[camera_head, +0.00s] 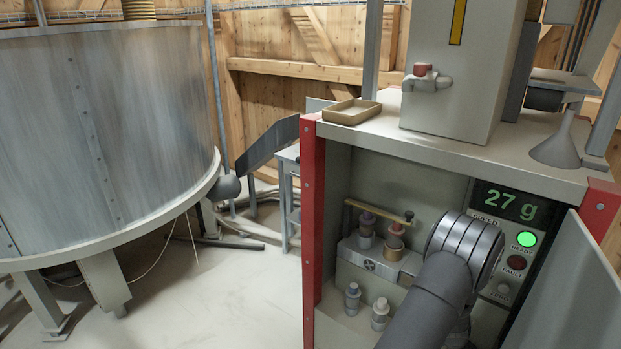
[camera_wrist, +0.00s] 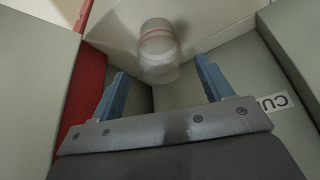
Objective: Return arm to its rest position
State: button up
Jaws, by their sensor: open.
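My gripper (camera_wrist: 161,68) shows in the wrist view with two blue-grey fingers spread apart. A pale, partly see-through cylinder (camera_wrist: 158,48) with a thin red ring appears beyond the fingertips, and no finger visibly touches it. In the head view my arm reaches into the open red-edged cabinet (camera_head: 313,215), and its dark wrist covers part of the inside. The gripper itself is hidden there behind the wrist.
Several small bottles (camera_head: 380,312) stand inside the cabinet beside the wrist. A panel (camera_head: 507,207) reads 27 g with a green light lit. An open door (camera_head: 575,285) stands at right. A tray (camera_head: 352,111) lies on top. A large drum (camera_head: 100,130) is at left.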

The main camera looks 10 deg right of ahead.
jog(key=x, duration=0.6)
jog(key=shift+r, duration=0.1)
dwell(0.3)
